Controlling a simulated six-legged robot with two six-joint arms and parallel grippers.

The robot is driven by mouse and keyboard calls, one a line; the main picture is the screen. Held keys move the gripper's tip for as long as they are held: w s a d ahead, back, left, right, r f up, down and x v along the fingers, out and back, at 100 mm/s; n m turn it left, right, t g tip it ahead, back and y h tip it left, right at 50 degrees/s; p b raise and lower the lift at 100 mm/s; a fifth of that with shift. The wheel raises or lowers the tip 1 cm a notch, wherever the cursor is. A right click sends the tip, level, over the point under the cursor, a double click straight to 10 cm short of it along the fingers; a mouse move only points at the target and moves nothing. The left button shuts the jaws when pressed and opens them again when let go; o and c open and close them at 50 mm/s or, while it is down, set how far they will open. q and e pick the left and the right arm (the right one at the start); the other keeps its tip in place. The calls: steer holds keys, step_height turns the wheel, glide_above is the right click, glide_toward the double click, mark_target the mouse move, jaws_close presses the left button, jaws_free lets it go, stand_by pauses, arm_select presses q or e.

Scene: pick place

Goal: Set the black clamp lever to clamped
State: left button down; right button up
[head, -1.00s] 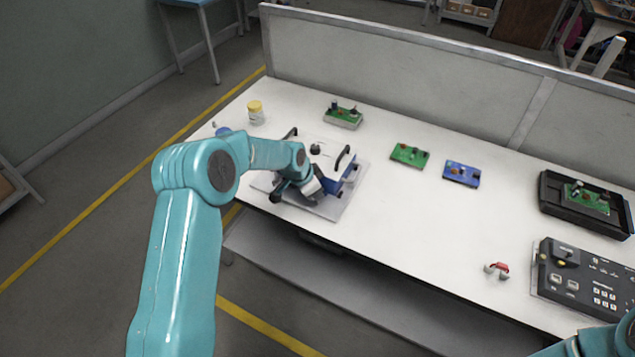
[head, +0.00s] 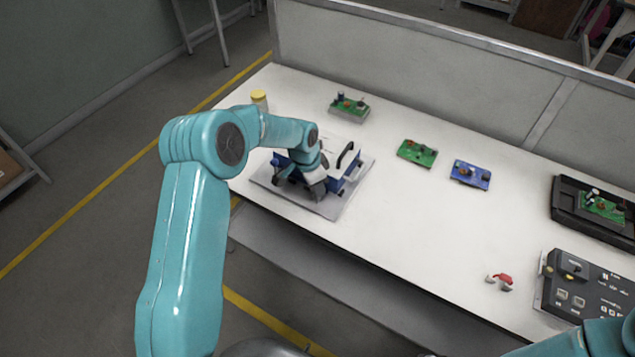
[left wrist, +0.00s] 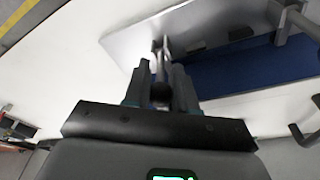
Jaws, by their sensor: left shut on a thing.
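My left gripper (head: 314,192) is at the front side of a blue-and-white fixture (head: 354,172) that sits on a grey plate (head: 331,209). In the left wrist view the two fingers (left wrist: 162,88) are shut on the black clamp lever (left wrist: 160,92). Its dark round end lies between the fingers, and a thin grey rod runs up from it towards the plate (left wrist: 130,40). The fixture's blue side (left wrist: 250,66) is to the right of the fingers. In the head view my arm hides the lever and much of the fixture's top. My right gripper is out of view.
A yellow-lidded jar (head: 260,99) stands behind my left arm. Green boards (head: 349,107) (head: 417,153) and a blue board (head: 470,175) lie on the white bench. A red-and-grey part (head: 501,281), a control box (head: 587,287) and a black tray (head: 560,207) are at right. The bench's middle is clear.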

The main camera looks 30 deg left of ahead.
arm_select(q)
steer(key=shift+s+f, duration=0.1)
stand_by(0.5)
steer(key=c, duration=1.2)
jaws_free()
steer(key=shift+c, duration=0.2)
steer(key=b+v, duration=0.2)
steer(key=v, duration=1.4)
steer(key=shift+r, duration=0.25)
steer(key=shift+a, duration=0.1)
